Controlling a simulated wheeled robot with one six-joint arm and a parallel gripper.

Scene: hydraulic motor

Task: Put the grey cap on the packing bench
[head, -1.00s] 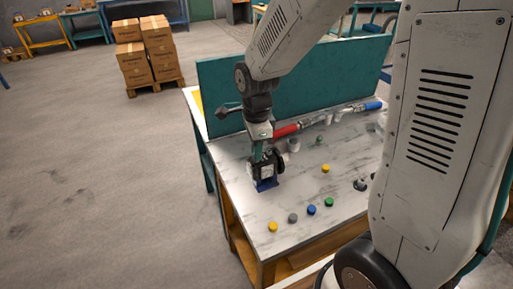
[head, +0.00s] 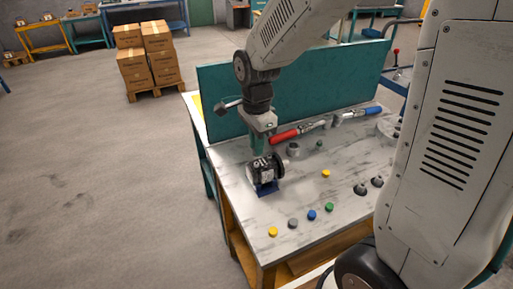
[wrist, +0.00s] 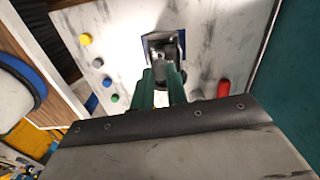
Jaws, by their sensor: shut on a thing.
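My gripper (head: 260,150) is just above the dark motor (head: 266,168), which sits in a blue cradle (head: 267,188) on the marble-topped table. In the wrist view the green fingers (wrist: 161,72) are shut on a small grey piece, which I take as the grey cap; they hide most of it. The motor (wrist: 163,42) shows beyond the fingertips. Another grey cap (head: 293,223) lies in the front row on the table. Several benches stand far back, including a yellow-framed one (head: 45,42); I cannot tell which is the packing bench.
Yellow (head: 273,232), blue (head: 312,215) and green (head: 329,207) caps lie along the table's front. A teal panel (head: 310,85) stands along the back edge, with red (head: 285,136) and blue-handled tools before it. Cartons (head: 148,62) stand on a pallet. The floor at left is open.

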